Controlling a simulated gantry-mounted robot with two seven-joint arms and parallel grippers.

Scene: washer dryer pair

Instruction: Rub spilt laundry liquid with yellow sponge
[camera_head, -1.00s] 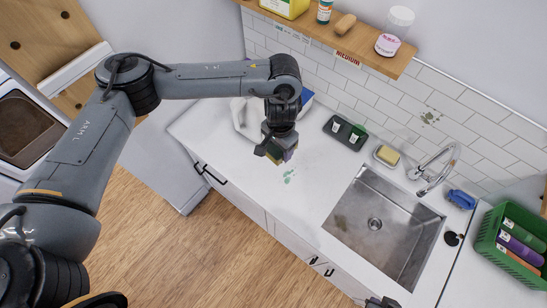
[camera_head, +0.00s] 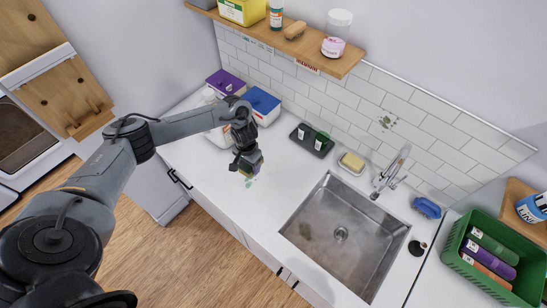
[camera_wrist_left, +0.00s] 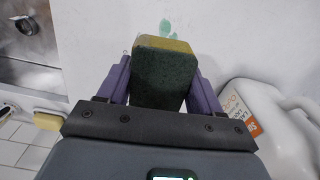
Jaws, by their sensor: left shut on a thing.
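My left gripper (camera_head: 246,165) is shut on a sponge (camera_wrist_left: 165,75) with a dark green scrubbing side and a yellow layer. In the left wrist view the sponge sits between the purple fingers. The spilt liquid is a small green smear (camera_head: 250,182) on the white counter (camera_head: 215,175), just beside the sponge in the head view. In the left wrist view the smear (camera_wrist_left: 167,28) lies just beyond the sponge's yellow edge. Whether the sponge touches the counter is hard to tell. My right gripper is not in view.
A white jug (camera_wrist_left: 265,125) stands close to the gripper. A blue-and-white box (camera_head: 262,104), a dark tray (camera_head: 311,140), a yellow block on a dish (camera_head: 352,162) and the sink (camera_head: 340,235) are nearby. A green crate (camera_head: 493,260) stands right.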

